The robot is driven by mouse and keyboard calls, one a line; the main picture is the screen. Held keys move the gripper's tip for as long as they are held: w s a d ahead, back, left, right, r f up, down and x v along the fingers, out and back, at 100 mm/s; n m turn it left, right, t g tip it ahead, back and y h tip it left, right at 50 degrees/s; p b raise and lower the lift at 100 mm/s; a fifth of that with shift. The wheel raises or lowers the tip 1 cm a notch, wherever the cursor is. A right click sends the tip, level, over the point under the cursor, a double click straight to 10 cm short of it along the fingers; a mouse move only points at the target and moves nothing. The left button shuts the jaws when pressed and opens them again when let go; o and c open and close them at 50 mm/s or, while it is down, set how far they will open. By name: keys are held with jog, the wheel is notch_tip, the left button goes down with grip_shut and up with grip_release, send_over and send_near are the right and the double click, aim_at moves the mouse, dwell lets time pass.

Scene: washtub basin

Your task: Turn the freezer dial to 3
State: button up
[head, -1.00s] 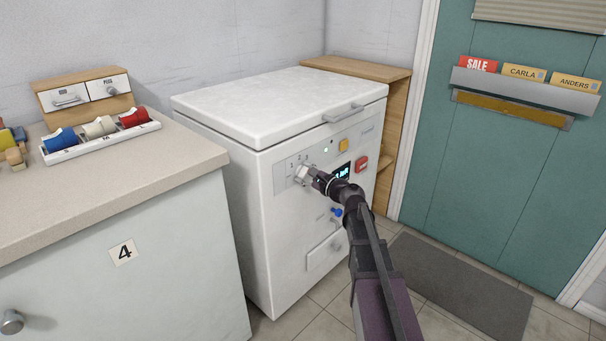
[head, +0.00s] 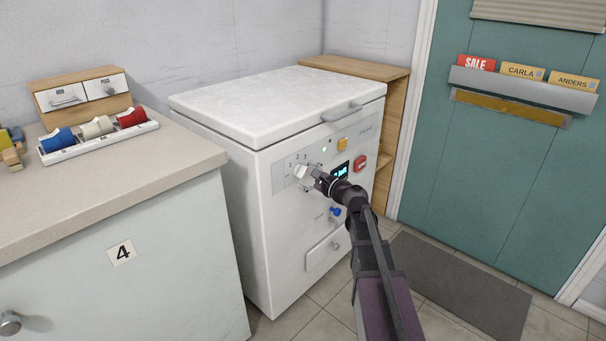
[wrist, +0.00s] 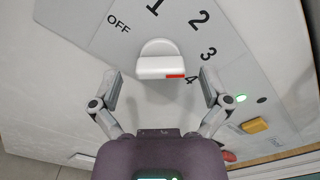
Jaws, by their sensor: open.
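The freezer dial (wrist: 158,62) is a white knob with a raised grip and a red mark at its right end, beside the printed 4, in the wrist view. OFF, 1, 2, 3 and 4 run around it on a grey panel. My gripper (wrist: 161,82) is open, with one finger on each side of the dial and a gap to each. In the head view, my gripper (head: 316,177) is at the dial (head: 302,174) on the front of the white freezer (head: 250,190), partly covering it.
A green light (wrist: 241,98) and a yellow button (wrist: 255,125) lie right of the dial. A counter (head: 120,180) stands left. A mat (head: 455,280) lies right.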

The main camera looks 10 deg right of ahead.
jog(key=v, duration=1)
jog(key=shift+s+d, duration=0.15)
jog(key=shift+s, duration=0.15)
jog(key=s+a+f+n+g+h, duration=0.2)
jog(key=s+a+f+n+g, duration=0.65)
jog(key=a+f+n, duration=0.2)
jog(key=s+d+f+n+g+h+p, duration=0.25)
jog(key=s+f+n+g+h, duration=0.35)
jog(key=s+n+h, duration=0.4)
notch_tip(320, 180, up, 37)
jog(key=s+y+p, duration=0.1)
jog(key=p, duration=3.5)
jog(key=shift+d+m+p, duration=0.35)
jog(key=shift+d, duration=0.05)
jog(key=shift+c, duration=0.2)
